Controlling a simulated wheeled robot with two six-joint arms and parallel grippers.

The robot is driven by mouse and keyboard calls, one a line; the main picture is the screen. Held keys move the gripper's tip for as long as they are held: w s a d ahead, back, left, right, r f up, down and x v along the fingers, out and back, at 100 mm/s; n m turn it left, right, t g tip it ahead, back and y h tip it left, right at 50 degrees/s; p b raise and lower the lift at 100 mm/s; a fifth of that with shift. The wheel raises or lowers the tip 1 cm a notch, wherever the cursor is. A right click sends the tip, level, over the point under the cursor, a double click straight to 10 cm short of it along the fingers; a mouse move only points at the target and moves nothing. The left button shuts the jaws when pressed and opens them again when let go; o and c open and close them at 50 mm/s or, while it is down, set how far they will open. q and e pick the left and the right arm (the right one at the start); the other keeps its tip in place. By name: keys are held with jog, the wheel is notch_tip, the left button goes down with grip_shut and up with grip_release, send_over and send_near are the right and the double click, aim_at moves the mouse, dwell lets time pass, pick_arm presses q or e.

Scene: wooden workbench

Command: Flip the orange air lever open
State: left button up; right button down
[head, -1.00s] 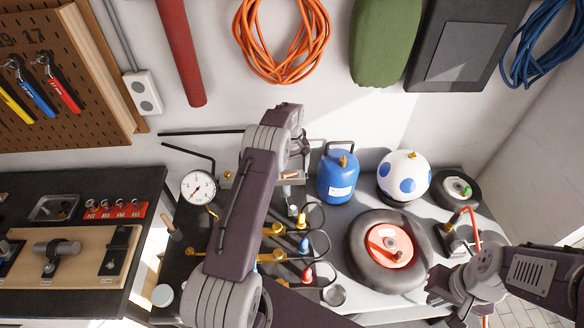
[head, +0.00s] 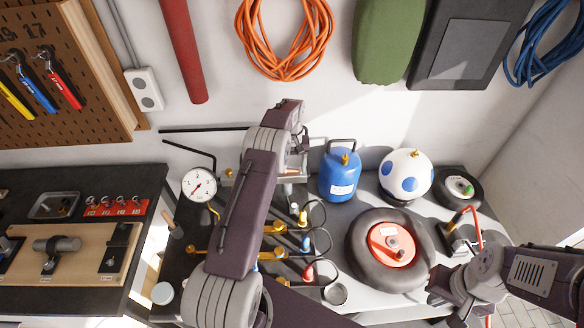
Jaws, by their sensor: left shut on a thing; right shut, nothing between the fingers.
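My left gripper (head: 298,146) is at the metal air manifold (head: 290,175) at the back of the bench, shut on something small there. The orange air lever is hidden by the gripper and forearm, so its angle cannot be read. A pressure gauge (head: 199,185) with a white dial stands left of the manifold. My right gripper (head: 440,287) is shut and empty at the lower right, in front of the tyre and away from the manifold.
A tyre with a red hub (head: 391,246), a blue gas tank (head: 341,175) and a white blue-spotted tank (head: 405,176) stand to the right. Several brass fittings with coloured hose ends (head: 306,243) lie below the manifold. A small wheel (head: 459,187) is at far right.

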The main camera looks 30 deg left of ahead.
aim_at(293, 170)
pick_arm(q)
jog(key=shift+w, duration=0.1)
jog(key=o, duration=1.3)
jog(key=shift+c, duration=0.2)
jog(key=shift+o, duration=0.2)
jog(key=shift+d, duration=0.15)
jog(key=shift+r, duration=0.1)
notch_tip(293, 170, up, 9)
jog(key=b, duration=0.1)
jog(key=shift+b, duration=0.3)
